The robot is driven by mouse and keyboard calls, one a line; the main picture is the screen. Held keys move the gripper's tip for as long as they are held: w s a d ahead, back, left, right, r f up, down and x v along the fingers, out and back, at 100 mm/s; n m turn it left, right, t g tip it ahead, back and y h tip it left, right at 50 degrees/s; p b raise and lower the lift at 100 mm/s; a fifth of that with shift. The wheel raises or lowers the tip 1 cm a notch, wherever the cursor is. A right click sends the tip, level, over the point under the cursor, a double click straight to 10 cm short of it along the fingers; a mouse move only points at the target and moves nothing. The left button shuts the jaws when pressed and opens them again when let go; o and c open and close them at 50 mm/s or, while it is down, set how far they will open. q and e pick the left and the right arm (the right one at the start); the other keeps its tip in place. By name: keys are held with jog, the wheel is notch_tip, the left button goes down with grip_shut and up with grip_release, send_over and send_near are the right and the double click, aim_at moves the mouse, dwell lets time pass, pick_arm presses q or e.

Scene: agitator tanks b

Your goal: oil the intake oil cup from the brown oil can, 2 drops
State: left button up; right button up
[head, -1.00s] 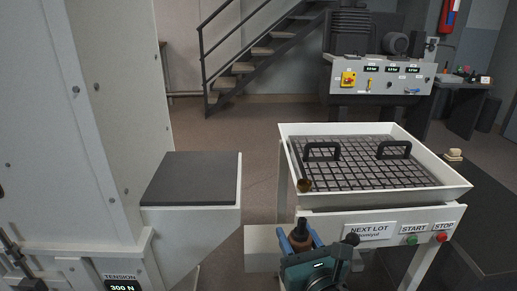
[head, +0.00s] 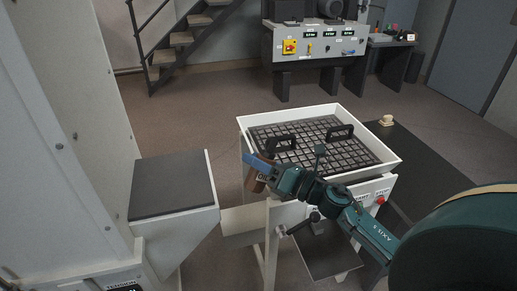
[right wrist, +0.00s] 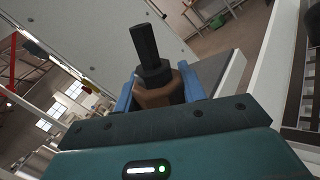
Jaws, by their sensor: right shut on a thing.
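My right gripper (head: 257,163) has blue fingers and is shut on the brown oil can (head: 256,182). It holds the can in the air by the near left corner of the white tray. In the right wrist view the can (right wrist: 158,92) sits between the blue fingers, with a black spout (right wrist: 146,47) sticking out of its top. I cannot tell whether the spout touches anything. I cannot make out the intake oil cup; a small brass cup seen earlier at the tray corner is now hidden or lost behind my gripper. My left gripper is not in view.
The white tray (head: 392,161) has a grid floor and black handles. A dark-topped ledge (head: 172,184) stands to the left, beside a tall white cabinet (head: 60,130). A control panel (head: 318,44) and stairs are at the back. Floor between is clear.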

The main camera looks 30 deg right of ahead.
aim_at(252, 172)
dwell(0.3)
jog(key=shift+s+a+m, duration=0.1)
jog(key=shift+m, duration=0.2)
jog(key=m, duration=0.2)
jog(key=a+m+t+h, duration=0.1)
jog(key=m, duration=0.3)
jog(key=shift+s+a+f+t+h+p, duration=0.2)
jog(key=shift+a+f+t+h+p, duration=0.1)
jog(key=shift+t+p, duration=0.1)
jog(key=m, duration=0.3)
jog(key=shift+a+f+h, duration=0.2)
jog(key=shift+h, duration=0.1)
jog(key=m, duration=0.1)
jog(key=m+t+h, duration=0.1)
jog(key=m, duration=0.1)
jog(key=shift+s+f+m+p, duration=0.1)
jog(key=shift+f+m+p, duration=0.2)
jog(key=shift+f+p, duration=0.05)
jog(key=shift+f+m+h, duration=0.1)
jog(key=shift+m+h, duration=0.2)
jog(key=shift+m, duration=0.1)
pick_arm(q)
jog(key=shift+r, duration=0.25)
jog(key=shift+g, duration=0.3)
pick_arm(e)
jog(key=shift+f, duration=0.1)
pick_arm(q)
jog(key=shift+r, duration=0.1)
